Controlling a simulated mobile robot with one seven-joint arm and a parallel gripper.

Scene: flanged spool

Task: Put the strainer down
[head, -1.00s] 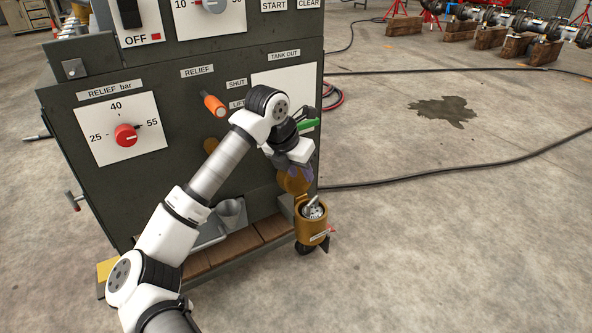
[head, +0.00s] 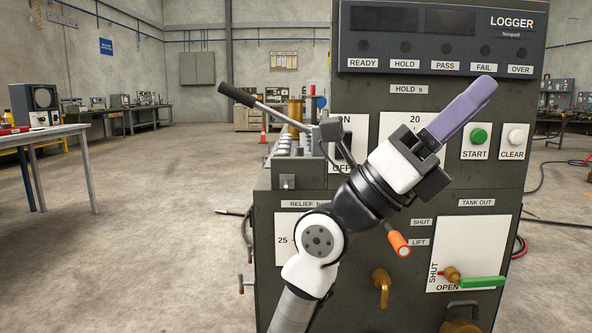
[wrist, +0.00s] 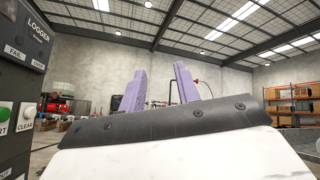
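My gripper (head: 465,105) is raised in front of the panel, its purple fingers pointing up and to the right. In the wrist view the two purple fingers (wrist: 160,88) stand apart with only background between them, so it is open and empty. I cannot make out a strainer in either view now. A brass part (head: 460,327) shows at the bottom edge of the head view; what lies below it is out of frame.
The dark test cabinet (head: 400,255) stands close behind my arm. It carries an orange-tipped lever (head: 398,243), a brass spout (head: 381,285) and a green TANK OUT handle (head: 480,282). A table (head: 50,135) stands at the left, with open floor between.

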